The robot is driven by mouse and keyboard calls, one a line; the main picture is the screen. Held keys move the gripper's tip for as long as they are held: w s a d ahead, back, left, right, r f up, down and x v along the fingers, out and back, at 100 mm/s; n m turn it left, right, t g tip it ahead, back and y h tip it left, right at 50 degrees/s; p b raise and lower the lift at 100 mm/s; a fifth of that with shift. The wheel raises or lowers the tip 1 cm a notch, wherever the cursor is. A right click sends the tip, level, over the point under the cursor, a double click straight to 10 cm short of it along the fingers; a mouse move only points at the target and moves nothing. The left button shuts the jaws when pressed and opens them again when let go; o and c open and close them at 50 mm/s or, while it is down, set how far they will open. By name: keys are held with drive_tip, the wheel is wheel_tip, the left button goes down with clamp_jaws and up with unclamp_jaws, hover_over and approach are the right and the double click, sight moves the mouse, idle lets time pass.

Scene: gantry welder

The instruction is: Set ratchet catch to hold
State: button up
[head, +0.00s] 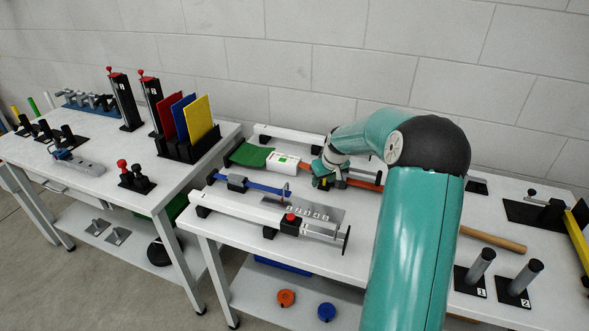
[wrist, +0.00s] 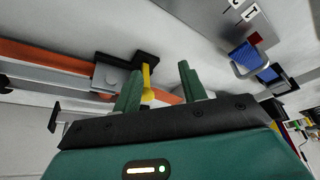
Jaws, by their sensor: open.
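A small yellow lever (wrist: 147,82), which looks like the ratchet catch, sits on a dark block beside an orange-red bar (wrist: 50,54) in the wrist view. My gripper (wrist: 158,72) is open, with its two green fingers around the yellow lever. The lever is nearer the left finger, and I cannot tell whether they touch. In the head view my gripper (head: 322,182) is low over the right bench, at the red bar (head: 364,185). My arm and fingers hide most of the catch there.
A white housing (head: 287,162) with a green panel stands left of my gripper. In front lie a blue bar (head: 262,187), a numbered grey plate (head: 320,213) and a white rail with a red knob (head: 291,217). A block wall (head: 300,60) closes off the back.

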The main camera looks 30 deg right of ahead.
drive_tip(key=v, duration=1.4)
drive_tip(key=s+a+r, duration=0.3)
drive_tip(key=s+a, duration=0.1)
drive_tip(key=a, duration=0.4)
drive_tip(key=s+a+r+h, duration=0.1)
drive_tip(key=s+a+r, duration=0.3)
drive_tip(key=a, duration=0.5)
drive_tip(key=shift+s+a+n, duration=0.2)
drive_tip(key=shift+a+n, duration=0.1)
drive_tip(key=shift+a, duration=0.05)
drive_tip(key=s+a, duration=0.6)
drive_tip(key=s, duration=0.3)
drive_tip(key=s+a+t+y, duration=0.1)
drive_tip(key=s+a, duration=0.5)
drive_tip(key=s, duration=0.3)
drive_tip(key=shift+f, duration=0.35)
